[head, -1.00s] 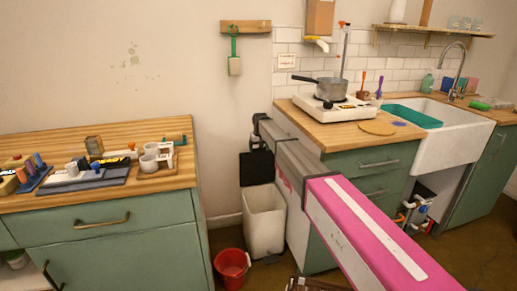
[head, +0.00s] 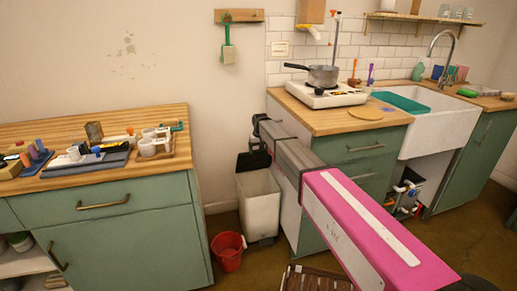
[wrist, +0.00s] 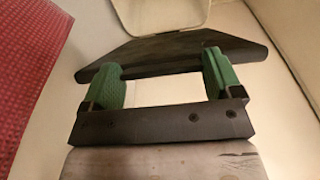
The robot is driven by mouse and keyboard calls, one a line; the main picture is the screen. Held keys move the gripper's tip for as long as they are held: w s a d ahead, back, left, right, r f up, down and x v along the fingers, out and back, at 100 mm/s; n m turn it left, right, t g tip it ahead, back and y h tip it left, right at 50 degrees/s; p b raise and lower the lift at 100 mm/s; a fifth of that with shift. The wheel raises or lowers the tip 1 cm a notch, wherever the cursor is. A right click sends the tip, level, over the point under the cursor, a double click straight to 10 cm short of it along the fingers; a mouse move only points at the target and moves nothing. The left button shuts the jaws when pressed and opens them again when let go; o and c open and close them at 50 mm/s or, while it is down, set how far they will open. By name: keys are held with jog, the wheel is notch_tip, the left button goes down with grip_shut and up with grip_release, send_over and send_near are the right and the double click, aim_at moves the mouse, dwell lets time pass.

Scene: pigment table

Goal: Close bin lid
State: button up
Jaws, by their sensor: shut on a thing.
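The white bin (head: 260,208) stands on the floor between the two counters, its top partly uncovered. Its black lid (head: 253,161) is hinged at the back edge and tilts up against the wall side. In the wrist view the dark lid (wrist: 172,52) spans the far side of the fingers. My gripper (wrist: 164,78) has green pads set wide apart, shut on the lid; the exact contact is partly hidden. In the head view my arm reaches over from the lower right and hides the gripper's fingers.
A red bucket (head: 228,250) stands on the floor just in front of the bin. A green cabinet (head: 120,225) is to the left, and the stove counter (head: 340,118) is close on the right. A slatted wooden thing (head: 315,279) lies at the bottom edge.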

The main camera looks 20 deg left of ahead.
jog(key=shift+f, duration=0.15)
jog(key=o, duration=1.1)
jog(key=shift+w+a, duration=0.1)
jog(key=shift+r, duration=0.45)
jog(key=r, duration=0.2)
jog(key=s+r, duration=0.1)
jog(key=shift+a+r, duration=0.2)
jog(key=shift+r, duration=0.2)
jog(key=s+a+r, duration=0.5)
jog(key=s+r, duration=0.1)
jog(key=s, duration=0.3)
jog(key=shift+s+r, duration=0.15)
jog(key=shift+s, duration=0.15)
